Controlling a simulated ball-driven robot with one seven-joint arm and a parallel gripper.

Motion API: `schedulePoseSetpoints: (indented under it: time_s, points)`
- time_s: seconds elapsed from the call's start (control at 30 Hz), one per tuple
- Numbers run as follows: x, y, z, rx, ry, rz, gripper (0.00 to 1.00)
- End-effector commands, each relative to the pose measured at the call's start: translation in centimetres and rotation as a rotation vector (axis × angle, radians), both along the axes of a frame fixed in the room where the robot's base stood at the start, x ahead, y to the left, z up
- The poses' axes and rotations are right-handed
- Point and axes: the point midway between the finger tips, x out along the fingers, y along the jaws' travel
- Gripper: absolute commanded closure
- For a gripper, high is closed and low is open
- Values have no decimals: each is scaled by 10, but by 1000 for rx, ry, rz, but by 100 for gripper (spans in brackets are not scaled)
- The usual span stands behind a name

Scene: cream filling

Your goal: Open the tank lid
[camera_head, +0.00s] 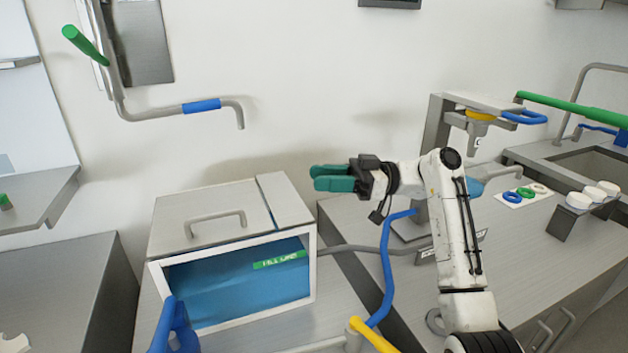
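The tank (313,262) is a box with a white-framed front window, blue inside, and a green strip marked as a fill line. Its grey metal lid (190,205) lies flat and shut on top, with a bar handle (215,217) across its middle. My gripper (318,178) has green fingers and is up and to the right of the lid, pointing left, clear of the handle. The fingers are seen nearly side on and lie close together, so their gap cannot be judged. Nothing is visibly held.
A wall pipe with a blue sleeve (202,106) and green handle (85,44) hangs above left. A blue hose (387,270) runs right of the tank. A blue handle (176,325) and yellow handle (372,336) stand in front. A dispenser stand (436,125) is behind my arm.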

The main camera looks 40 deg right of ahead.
Motion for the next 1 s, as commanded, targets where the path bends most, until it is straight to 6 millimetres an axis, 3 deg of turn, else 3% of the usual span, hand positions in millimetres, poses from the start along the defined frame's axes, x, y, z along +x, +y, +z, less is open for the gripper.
schedulePoseSetpoints:
  time_s: [0.2,0.4,1.0]
  points:
    - [-20,-40,-7,0,0,-4,62]
    - [-32,-63,-8,-1,1,-3,62]
    - [-36,-71,-9,-1,1,-3,62]
